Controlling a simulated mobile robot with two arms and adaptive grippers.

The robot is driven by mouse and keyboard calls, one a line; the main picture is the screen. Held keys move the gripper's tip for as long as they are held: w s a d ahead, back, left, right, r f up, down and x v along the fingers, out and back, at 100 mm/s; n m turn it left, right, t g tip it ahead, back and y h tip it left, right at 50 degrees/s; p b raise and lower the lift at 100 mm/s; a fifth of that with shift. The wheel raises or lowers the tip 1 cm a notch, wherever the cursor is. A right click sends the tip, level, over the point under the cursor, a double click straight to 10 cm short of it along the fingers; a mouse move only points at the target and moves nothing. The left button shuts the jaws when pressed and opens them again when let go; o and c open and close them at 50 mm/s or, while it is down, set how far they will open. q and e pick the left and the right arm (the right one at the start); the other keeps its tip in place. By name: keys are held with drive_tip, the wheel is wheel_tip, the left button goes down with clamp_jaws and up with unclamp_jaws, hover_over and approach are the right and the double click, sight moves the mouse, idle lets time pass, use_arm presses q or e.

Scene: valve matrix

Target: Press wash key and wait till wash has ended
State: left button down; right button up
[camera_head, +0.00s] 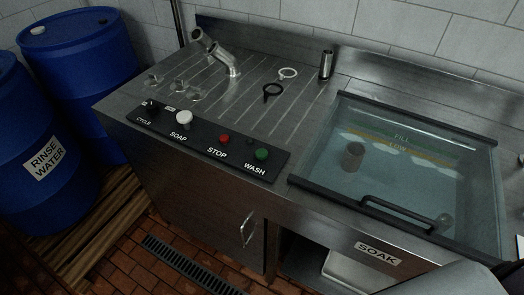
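The wash key is a green button (262,154) at the right end of a black control panel (200,143) on the front of the steel counter. The label WASH is below it. A red STOP button (224,139), a white SOAP knob (183,118) and a dark CYCLE knob (151,105) sit to its left. No gripper is visible and nothing touches the green button. I cannot tell whether a wash is running.
A soak basin (494,195) with a clear, handled lid and a brown cylinder (353,156) inside is at right. Two rings, black (272,91) and white (288,73), lie near a metal cylinder (326,65). Blue barrels (42,150) stand left.

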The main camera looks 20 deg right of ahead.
clamp_jaws()
idle(1.3)
